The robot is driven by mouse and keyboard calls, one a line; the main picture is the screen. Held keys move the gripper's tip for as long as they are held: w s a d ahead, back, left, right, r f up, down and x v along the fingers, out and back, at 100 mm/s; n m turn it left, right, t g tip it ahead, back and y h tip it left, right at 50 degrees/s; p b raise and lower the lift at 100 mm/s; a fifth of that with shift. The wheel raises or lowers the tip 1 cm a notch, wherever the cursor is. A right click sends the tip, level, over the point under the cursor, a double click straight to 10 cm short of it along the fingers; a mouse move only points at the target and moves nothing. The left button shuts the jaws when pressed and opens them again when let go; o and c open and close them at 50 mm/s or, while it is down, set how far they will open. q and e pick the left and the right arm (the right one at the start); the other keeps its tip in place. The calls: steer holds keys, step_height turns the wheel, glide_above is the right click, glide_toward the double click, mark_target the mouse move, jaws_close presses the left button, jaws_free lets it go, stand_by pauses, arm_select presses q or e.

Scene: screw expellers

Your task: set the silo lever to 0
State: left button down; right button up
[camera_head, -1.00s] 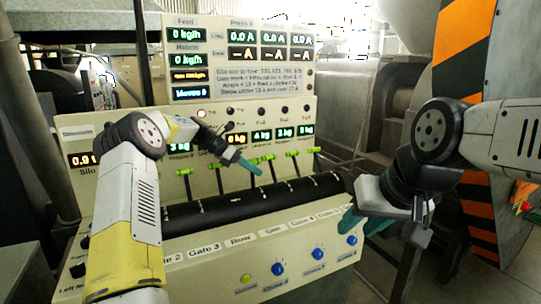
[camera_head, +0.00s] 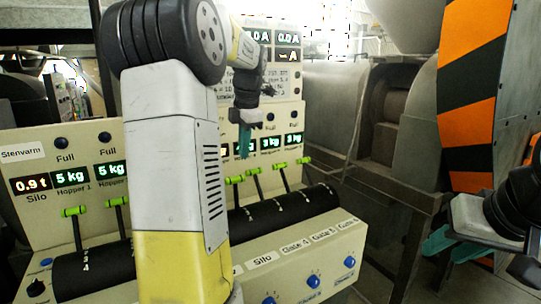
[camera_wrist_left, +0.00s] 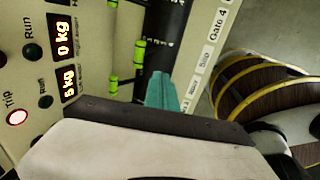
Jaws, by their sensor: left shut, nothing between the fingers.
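The silo lever appears to be the green-handled lever (camera_head: 235,179) just right of my left arm, in line with the Silo label (camera_head: 262,258). In the left wrist view its green handle (camera_wrist_left: 140,45) sits nearer the label strip than the handles beside it. The scale reading at the lever is too small to tell. My left gripper (camera_head: 244,143) is shut and empty, its teal fingers pointing down above the levers; the fingers also show in the wrist view (camera_wrist_left: 162,92), apart from the handle. My right gripper (camera_head: 452,244) is open and empty at the right edge.
Other green-handled levers (camera_head: 280,166) stand close on both sides along the black drum (camera_head: 290,208). My left arm hides the panel's middle. Blue knobs (camera_head: 312,282) line the front. A striped orange-black post (camera_head: 470,85) and machinery stand right.

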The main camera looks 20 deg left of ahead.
arm_select(q)
steer(key=w+a+f, duration=0.1)
steer(key=a+f, duration=0.1)
steer(key=f, duration=0.3)
steer(key=w+a+f, duration=0.2)
steer(key=f, duration=0.3)
steer(key=shift+w, duration=0.25)
steer(key=shift+a+r, duration=0.1)
steer(key=shift+a, duration=0.05)
